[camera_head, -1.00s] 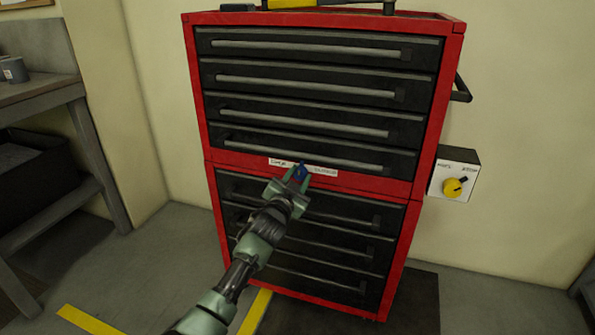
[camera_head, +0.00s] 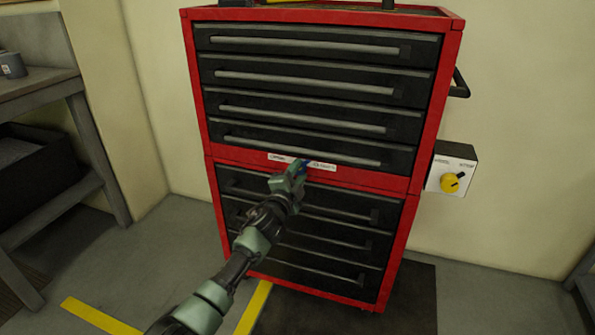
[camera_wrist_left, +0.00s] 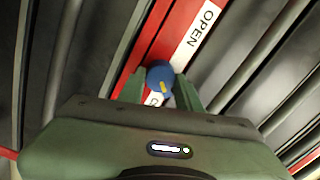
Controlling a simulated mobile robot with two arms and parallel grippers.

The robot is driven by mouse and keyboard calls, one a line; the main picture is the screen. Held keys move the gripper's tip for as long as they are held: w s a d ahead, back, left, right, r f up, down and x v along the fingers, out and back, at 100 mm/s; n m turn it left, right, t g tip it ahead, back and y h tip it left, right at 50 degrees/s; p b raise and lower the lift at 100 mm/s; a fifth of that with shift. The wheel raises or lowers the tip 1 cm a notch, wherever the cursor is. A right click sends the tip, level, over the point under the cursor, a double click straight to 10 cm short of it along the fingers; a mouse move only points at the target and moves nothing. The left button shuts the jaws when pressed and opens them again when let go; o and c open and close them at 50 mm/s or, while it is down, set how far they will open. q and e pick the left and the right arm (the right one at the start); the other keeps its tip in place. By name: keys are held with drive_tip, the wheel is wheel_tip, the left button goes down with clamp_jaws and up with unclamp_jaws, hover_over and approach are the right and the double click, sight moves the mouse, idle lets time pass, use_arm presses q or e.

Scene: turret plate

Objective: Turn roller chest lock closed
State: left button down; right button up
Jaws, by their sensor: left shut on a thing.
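The roller chest (camera_head: 195,110) is red with black drawers and stands against the wall. Its lock is a small blue knob (camera_wrist_left: 159,76) with a yellow mark, on the red band between the upper and lower drawers. White labels flank it; the left wrist view shows one label (camera_wrist_left: 198,37) reading OPEN, and the other is partly hidden behind the knob and gripper. My left gripper (camera_head: 297,167) is at the band, its fingers on both sides of the knob and shut on it, as the left wrist view (camera_wrist_left: 162,92) also shows. My right gripper is not in view.
A white box with a yellow rotary switch (camera_head: 451,182) is on the wall right of the chest. A workbench (camera_head: 50,85) stands at the left. A black handle (camera_head: 460,85) sticks out from the chest's right side. Floor in front is clear.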

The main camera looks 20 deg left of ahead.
use_arm(q)
drive_tip(key=shift+a+r, duration=0.1)
drive_tip(key=shift+r, duration=0.1)
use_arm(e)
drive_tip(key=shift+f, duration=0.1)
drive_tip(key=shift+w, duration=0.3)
use_arm(q)
drive_tip(key=c, duration=1)
unclamp_jaws()
drive_tip(key=shift+o, duration=0.2)
drive_tip(key=shift+s+f, duration=0.1)
drive_tip(key=shift+s, duration=0.1)
drive_tip(key=s+p, duration=0.2)
drive_tip(key=s, duration=0.5)
drive_tip(key=shift+s+a, duration=0.15)
drive_tip(key=shift+s, duration=0.1)
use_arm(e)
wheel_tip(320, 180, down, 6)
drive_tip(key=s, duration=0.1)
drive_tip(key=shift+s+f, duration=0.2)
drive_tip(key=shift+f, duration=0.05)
